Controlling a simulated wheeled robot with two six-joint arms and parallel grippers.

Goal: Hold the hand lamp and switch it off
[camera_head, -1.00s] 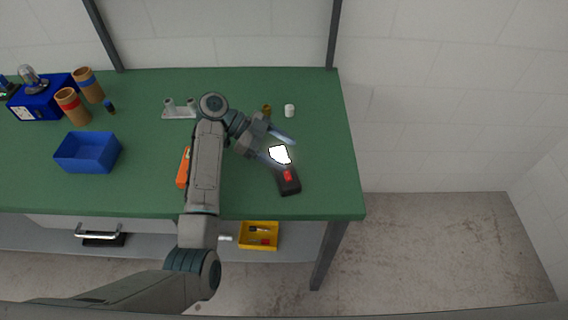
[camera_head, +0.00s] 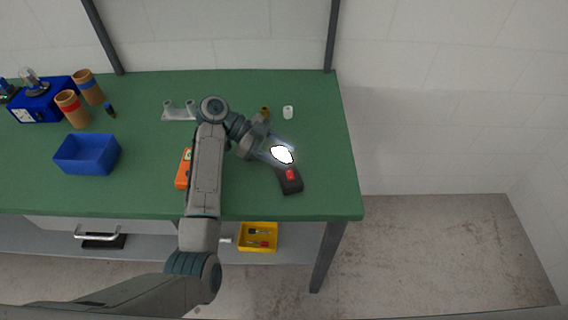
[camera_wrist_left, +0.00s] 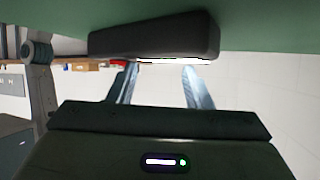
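The hand lamp (camera_head: 291,182) is dark with a red button. It lies near the right end of the green table, and its lit end (camera_head: 282,154) glows white. In the left wrist view its dark body (camera_wrist_left: 155,36) spans the top middle, with a bright strip along its lower edge. My left gripper (camera_head: 280,151) is at the lit end, and its fingers stand apart, one toward each side of the glow. In the left wrist view the fingertips (camera_wrist_left: 160,66) meet the lamp's edge. The glare hides whether they press on it. My right gripper is not in view.
The green table (camera_head: 325,140) has bare room right of the lamp. An orange device (camera_head: 184,170) lies beside my arm. A white cap (camera_head: 288,112), a grey holder (camera_head: 178,112) and a blue bin (camera_head: 88,154) are on the table. A yellow tray (camera_head: 258,237) sits below the edge.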

